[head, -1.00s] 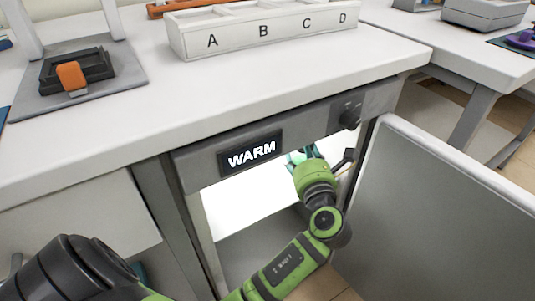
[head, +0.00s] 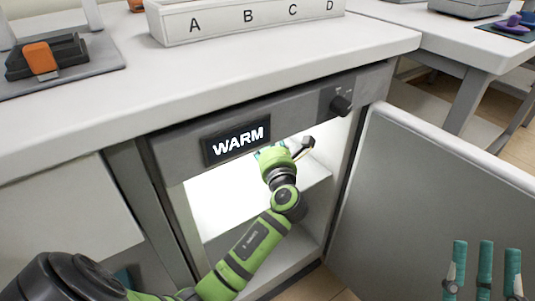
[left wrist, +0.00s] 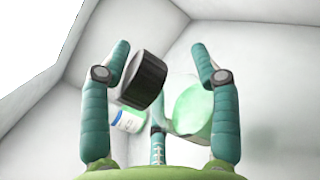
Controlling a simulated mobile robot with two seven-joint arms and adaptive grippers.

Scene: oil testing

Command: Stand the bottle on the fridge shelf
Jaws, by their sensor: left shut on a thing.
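The fridge (head: 315,195) stands open under the worktop, with a bright inside and a shelf. My left arm reaches into it; my left gripper (head: 270,155) is mostly hidden there in the head view. In the left wrist view my left gripper (left wrist: 157,105) is shut on the bottle. Its black cap (left wrist: 143,80) shows tilted between the fingers. A white and blue label (left wrist: 130,121) and a pale green round part (left wrist: 192,108) show beside it; I cannot tell how these join. Whether the bottle touches the shelf is hidden. My right gripper (head: 485,272) is open and empty at lower right.
The open fridge door (head: 430,200) stands at the right. The display reading WARM (head: 236,143) and a black knob (head: 341,105) are above the opening. A white rack lettered A to D (head: 245,22) and a black device with an orange part (head: 45,58) stand on the worktop.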

